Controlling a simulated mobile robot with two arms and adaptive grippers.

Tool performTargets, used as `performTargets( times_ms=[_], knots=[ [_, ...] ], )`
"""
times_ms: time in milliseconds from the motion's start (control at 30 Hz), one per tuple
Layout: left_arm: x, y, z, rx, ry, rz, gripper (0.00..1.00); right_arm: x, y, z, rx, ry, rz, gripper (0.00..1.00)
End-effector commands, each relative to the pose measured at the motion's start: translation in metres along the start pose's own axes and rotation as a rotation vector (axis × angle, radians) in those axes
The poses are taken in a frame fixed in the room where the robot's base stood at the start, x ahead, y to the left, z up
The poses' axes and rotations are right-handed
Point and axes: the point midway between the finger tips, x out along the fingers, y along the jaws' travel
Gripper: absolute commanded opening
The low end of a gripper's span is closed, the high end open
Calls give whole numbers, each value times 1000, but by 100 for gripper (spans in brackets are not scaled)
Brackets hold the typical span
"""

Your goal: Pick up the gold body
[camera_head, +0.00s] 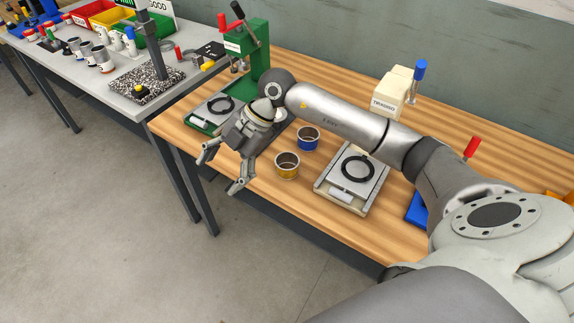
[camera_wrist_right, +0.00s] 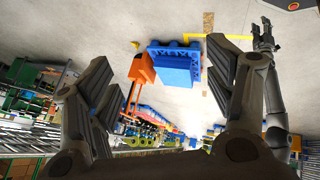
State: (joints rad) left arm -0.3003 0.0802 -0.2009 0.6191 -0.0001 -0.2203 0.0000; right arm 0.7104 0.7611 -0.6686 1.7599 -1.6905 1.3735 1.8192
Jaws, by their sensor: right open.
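The gold body (camera_head: 287,166) is a short open-topped cup with a gold side, standing upright on the wooden bench. My right gripper (camera_head: 219,172) hangs to its left, near the bench's front edge, with its fingers spread and nothing between them. It is apart from the gold body. In the right wrist view the fingers of my right gripper (camera_wrist_right: 160,62) are wide apart, and the gold body is not seen there. A second grey gripper (camera_wrist_right: 263,36), likely my left one, shows small at the upper right of that view; its jaw state is unclear.
A blue cup (camera_head: 307,139) stands just behind the gold body. A green press (camera_head: 257,48) is behind my right gripper. A cream press plate (camera_head: 340,192) with a black ring lies to the right. A grey table (camera_head: 112,89) with bins and cups is at the left.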

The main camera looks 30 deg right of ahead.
Motion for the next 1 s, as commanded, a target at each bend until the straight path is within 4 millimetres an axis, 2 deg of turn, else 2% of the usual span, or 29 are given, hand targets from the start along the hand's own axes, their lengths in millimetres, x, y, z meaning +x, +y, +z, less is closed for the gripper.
performTargets(
  times_ms=[33,100,200,300,400,500,733,1000],
  knots=[
    [0,0,0,0,0,0,40,-16,-4,27,48,-105,-51,76],
    [0,0,0,0,0,0,40,-38,-14,60,129,-242,-117,76],
    [0,0,0,0,0,0,40,-70,-27,95,240,-406,-183,76],
    [0,0,0,0,0,0,40,-96,-37,117,327,-522,-221,76],
    [0,0,0,0,0,0,40,-110,-43,128,379,-585,-241,76],
    [-3,0,0,0,0,0,40,-109,-48,136,401,-609,-250,76],
    [-10,-1,-1,-1,1,-1,40,-81,-61,154,401,-608,-253,76],
    [-19,-1,-2,-1,1,-1,40,-63,-66,166,400,-606,-252,76]
  ],
)
